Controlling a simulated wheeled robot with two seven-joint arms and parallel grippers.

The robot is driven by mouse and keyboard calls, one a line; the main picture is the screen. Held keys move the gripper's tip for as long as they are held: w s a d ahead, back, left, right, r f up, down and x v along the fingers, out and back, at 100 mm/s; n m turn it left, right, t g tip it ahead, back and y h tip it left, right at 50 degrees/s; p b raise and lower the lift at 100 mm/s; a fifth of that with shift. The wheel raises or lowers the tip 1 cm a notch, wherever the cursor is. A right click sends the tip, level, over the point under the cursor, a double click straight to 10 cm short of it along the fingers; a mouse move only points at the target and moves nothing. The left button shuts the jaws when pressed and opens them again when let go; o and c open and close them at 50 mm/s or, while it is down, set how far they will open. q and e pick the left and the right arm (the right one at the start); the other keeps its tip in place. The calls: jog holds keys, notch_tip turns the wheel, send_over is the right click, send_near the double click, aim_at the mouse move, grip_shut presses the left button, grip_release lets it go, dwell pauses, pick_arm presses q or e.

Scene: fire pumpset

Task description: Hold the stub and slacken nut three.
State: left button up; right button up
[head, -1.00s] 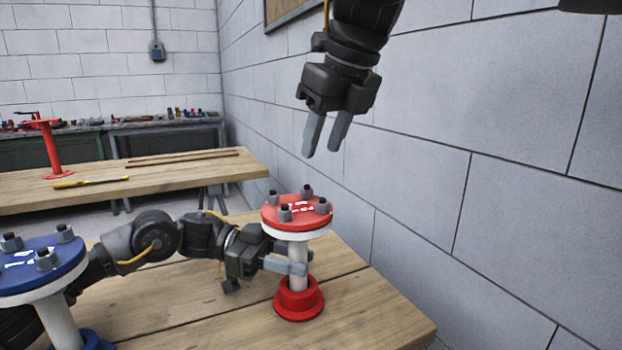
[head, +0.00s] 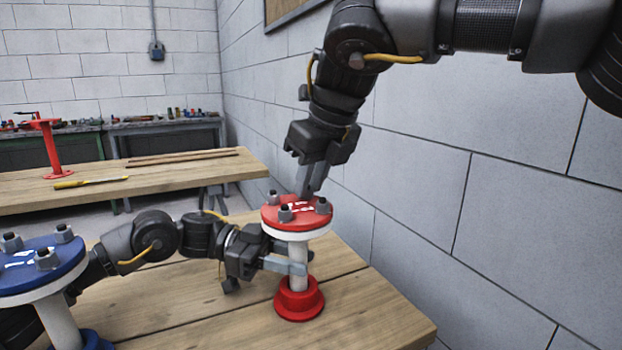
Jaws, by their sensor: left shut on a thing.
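The stub is a white pipe (head: 298,280) with a red flange (head: 302,222) on top and a red foot (head: 299,301) on the wooden bench. My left gripper (head: 296,264) is shut around the white pipe below the flange. Grey nuts stand on the flange: one at the left (head: 273,197), one in front (head: 285,213) and one at the right (head: 322,206). The far nut is hidden behind my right gripper's fingers. My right gripper (head: 310,190) points down at that far nut's place; its fingers overlap in view, so their gap and any contact cannot be seen. White marks on the flange are unreadable.
A blue-flanged stub (head: 42,262) stands at the left, beside my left arm. A grey block wall (head: 520,150) runs along the right. Another bench (head: 150,170) behind holds a red stand (head: 48,148) and a yellow-handled tool (head: 90,182). The bench's front right is clear.

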grip_shut()
jog(key=shift+w+d+n+g+y, duration=0.1)
jog(key=shift+n+g+y, duration=0.3)
jog(key=shift+n, duration=1.2)
jog(key=shift+o, duration=2.3)
grip_release()
jog(key=v, duration=1.2)
pick_arm(q)
jog(key=o, duration=0.9)
